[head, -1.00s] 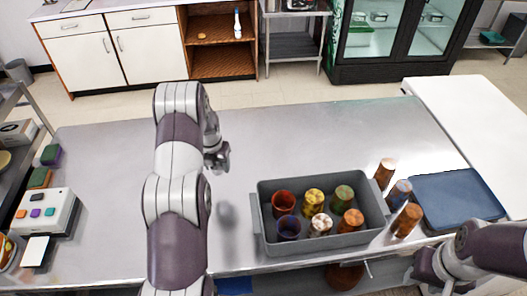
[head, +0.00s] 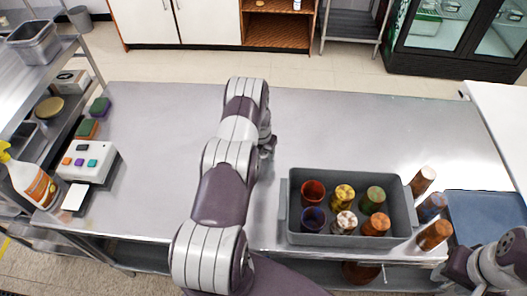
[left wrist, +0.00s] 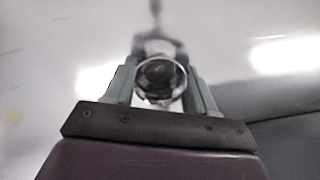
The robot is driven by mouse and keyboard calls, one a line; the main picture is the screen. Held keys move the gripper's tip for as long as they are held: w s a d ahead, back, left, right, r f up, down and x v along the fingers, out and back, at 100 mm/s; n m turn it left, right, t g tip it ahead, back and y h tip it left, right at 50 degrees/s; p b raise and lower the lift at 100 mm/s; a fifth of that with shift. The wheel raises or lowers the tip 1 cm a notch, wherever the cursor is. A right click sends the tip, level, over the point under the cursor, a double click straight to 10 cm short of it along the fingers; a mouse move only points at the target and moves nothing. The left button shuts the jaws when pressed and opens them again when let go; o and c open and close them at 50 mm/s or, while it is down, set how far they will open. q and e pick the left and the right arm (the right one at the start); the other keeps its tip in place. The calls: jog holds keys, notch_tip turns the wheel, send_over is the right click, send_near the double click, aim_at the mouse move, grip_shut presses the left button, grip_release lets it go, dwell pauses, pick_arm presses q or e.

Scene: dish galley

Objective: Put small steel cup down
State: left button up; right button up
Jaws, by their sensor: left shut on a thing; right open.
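My left gripper (head: 268,148) is over the steel table, to the left of and behind the grey tub. In the left wrist view its two fingers are shut on the small steel cup (left wrist: 160,76), which shows as a shiny round rim with a dark middle. In the head view the arm and gripper mostly hide the cup. I cannot tell whether the cup touches the table. My right gripper (head: 448,278) is partly visible at the lower right, beyond the table's front edge, open; its fingertips are not clear.
The grey tub (head: 290,215) holds several coloured cups. Several more cups (head: 432,207) stand to its right, beside a blue tray (head: 485,222). A button box (head: 88,160) and sponges (head: 87,129) are at the left. The table (head: 180,130) is bare left of and behind the tub.

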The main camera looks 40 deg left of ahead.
pick_arm(q)
jog(key=shift+s+f, duration=0.2)
jog(key=shift+f, duration=0.05)
jog(key=o, duration=1)
jog(key=shift+r, duration=0.1)
jog(key=shift+o, duration=0.2)
jog(key=shift+w, duration=0.2)
